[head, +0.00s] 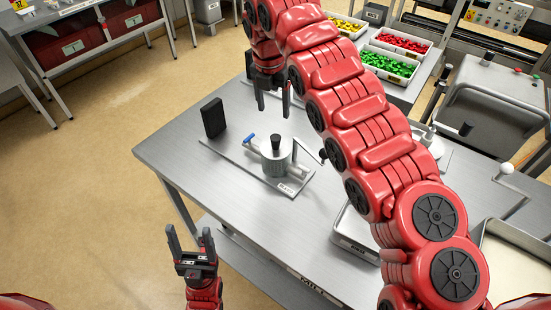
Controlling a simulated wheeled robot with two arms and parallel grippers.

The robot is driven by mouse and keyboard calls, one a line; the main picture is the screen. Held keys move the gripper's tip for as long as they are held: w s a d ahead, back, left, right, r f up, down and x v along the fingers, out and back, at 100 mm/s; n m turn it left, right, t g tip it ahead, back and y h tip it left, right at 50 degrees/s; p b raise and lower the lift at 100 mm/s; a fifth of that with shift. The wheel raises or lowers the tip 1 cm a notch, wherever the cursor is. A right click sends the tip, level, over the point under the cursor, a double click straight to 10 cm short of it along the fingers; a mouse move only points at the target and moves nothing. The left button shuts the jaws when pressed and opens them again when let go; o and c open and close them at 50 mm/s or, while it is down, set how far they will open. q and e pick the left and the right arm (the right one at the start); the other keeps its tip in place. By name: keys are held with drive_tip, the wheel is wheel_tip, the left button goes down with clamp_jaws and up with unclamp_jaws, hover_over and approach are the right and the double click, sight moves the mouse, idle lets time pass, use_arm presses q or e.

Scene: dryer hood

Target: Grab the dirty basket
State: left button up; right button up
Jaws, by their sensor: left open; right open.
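No object is clearly recognisable as a dirty basket. A grey metal tray or basket (352,232) sits at the table's right front, partly hidden behind my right arm; I cannot tell what it holds. My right gripper (273,107) is open and empty, pointing down above the far part of the metal table (178,150). My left gripper (190,232) is open and empty, pointing up, off the table's front left edge over the floor.
A metal fixture with a cylinder (277,158) and a black block (213,118) stand on the table. Trays of green pieces (388,65) and red pieces (402,41) are at the back. Red bins (62,42) sit on a shelf at left. The floor at left is clear.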

drive_tip(key=p, duration=0.2)
hover_over(275, 137)
wheel_tip(275, 137, down, 6)
drive_tip(key=shift+f, duration=0.1)
drive_tip(key=shift+w+a+f, duration=0.1)
drive_tip(key=shift+f, duration=0.15)
drive_tip(key=shift+f+p, duration=0.4)
drive_tip(key=shift+p, duration=0.2)
drive_tip(key=f, duration=0.1)
drive_tip(key=f+p, duration=0.2)
drive_tip(key=f, duration=0.1)
drive_tip(key=shift+s, duration=0.3)
drive_tip(key=shift+w+f, duration=0.1)
drive_tip(key=shift+f, duration=0.2)
clamp_jaws()
